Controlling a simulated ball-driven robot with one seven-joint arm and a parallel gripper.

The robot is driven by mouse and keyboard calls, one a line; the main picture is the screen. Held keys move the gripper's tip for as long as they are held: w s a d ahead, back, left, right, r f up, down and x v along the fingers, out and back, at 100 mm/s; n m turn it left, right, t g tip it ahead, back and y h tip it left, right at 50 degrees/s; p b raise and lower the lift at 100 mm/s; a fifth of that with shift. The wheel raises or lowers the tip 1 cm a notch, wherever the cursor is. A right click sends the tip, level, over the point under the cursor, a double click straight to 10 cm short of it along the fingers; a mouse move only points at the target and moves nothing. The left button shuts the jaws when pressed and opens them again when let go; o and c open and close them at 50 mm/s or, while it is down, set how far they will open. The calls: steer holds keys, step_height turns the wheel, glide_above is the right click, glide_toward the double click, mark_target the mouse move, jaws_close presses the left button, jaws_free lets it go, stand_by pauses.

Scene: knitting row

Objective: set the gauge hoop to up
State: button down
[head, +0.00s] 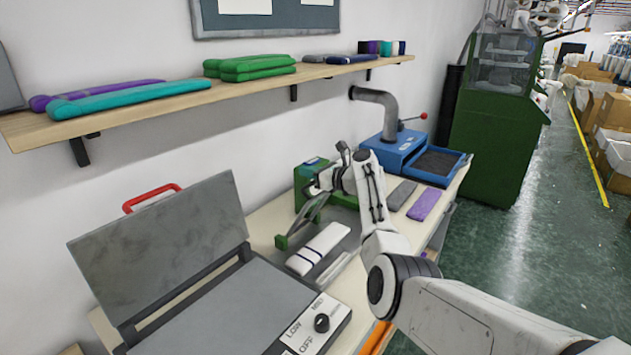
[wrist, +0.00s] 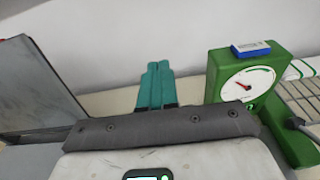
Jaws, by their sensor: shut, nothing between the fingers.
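The green gauge (head: 302,184) stands on the bench against the wall, partly behind my arm. In the wrist view the gauge (wrist: 218,70) shows a white round dial with a red needle, right of my gripper. Grey bars that look like the gauge hoop (head: 314,210) slope down from it toward a small green block (head: 281,242). Grey bars also show at the right edge of the wrist view (wrist: 292,92); the hoop's exact setting is unclear. My gripper (wrist: 155,82) has its teal fingers together, empty, left of the gauge. Its fingertips are hard to make out in the head view.
A blue box (wrist: 251,47) lies on the gauge. A press with raised grey lid (head: 165,245) stands at left, a striped white knit piece (head: 318,248) in front of the gauge. A blue machine (head: 392,152) stands behind right. A shelf (head: 190,103) runs above.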

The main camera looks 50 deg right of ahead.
steer(key=shift+w+r+g, duration=0.15)
steer(key=shift+w+g, duration=0.65)
steer(key=shift+r, duration=0.1)
stand_by(0.8)
